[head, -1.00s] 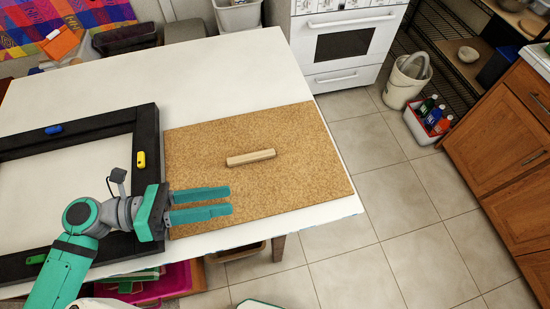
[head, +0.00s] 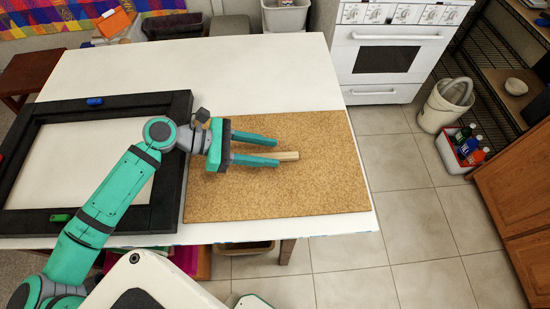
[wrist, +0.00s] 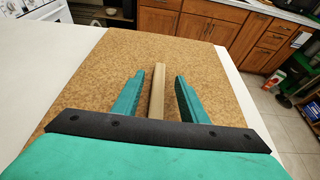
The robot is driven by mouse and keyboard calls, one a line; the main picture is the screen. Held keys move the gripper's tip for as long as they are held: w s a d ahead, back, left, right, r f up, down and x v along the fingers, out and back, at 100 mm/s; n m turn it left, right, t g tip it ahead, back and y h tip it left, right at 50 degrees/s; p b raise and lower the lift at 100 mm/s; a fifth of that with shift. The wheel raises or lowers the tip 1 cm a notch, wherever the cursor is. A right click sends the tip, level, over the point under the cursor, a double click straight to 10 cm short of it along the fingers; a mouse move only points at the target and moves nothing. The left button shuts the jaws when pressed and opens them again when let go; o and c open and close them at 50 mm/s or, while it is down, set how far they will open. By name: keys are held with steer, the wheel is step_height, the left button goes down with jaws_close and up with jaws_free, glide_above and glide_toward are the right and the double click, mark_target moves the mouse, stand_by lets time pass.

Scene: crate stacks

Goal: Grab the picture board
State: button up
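The picture board is a flat cork-coloured panel (head: 320,195) lying on the white table, with a light wooden bar as its handle (head: 288,156) on top. My gripper (head: 277,152) is open over the board, its teal fingers pointing right toward the bar. In the wrist view, the handle (wrist: 157,90) lies lengthwise between the two open fingers (wrist: 155,92), with a gap on both sides. I cannot tell the exact height of the fingers above the board. In the head view, part of the bar is hidden by my gripper.
A black frame (head: 183,112) with coloured clips lies on the table (head: 235,65) left of the board. The table's back part is clear. A white stove (head: 388,60) stands behind right. A bucket (head: 445,105) and a bottle crate (head: 456,160) stand on the tiled floor.

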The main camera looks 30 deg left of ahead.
mark_target(289, 155)
steer(key=shift+x, duration=2.35)
jaws_close()
steer(key=shift+r, duration=0.1)
